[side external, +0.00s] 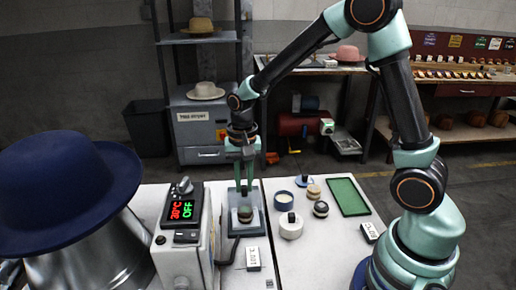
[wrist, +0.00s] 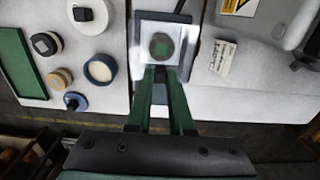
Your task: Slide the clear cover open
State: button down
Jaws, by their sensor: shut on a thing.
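The clear cover (wrist: 150,22) is a pale see-through square over a small dark frame on the white table. A round dark piece with a green square (wrist: 162,45) shows through it. In the side view the cover (side external: 236,226) stands right of the heater box. My gripper (side external: 245,190) reaches straight down at the cover's far side. In the wrist view my gripper's (wrist: 162,70) two green fingers end at the cover's near edge and are shut on it. The exact contact is partly hidden by the fingers.
A heater box with a lit display (side external: 182,209) and a big blue hat (side external: 60,180) stand at left. A white label block (side external: 253,258) lies in front of the cover. Round pots, discs and a green tray (side external: 348,197) lie right, beyond a table gap.

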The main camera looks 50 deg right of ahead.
jog(key=w+d, duration=0.6)
jog(key=shift+w+d+r, duration=0.1)
jog(key=c, duration=0.8)
grip_release()
notch_tip(320, 180, up, 12)
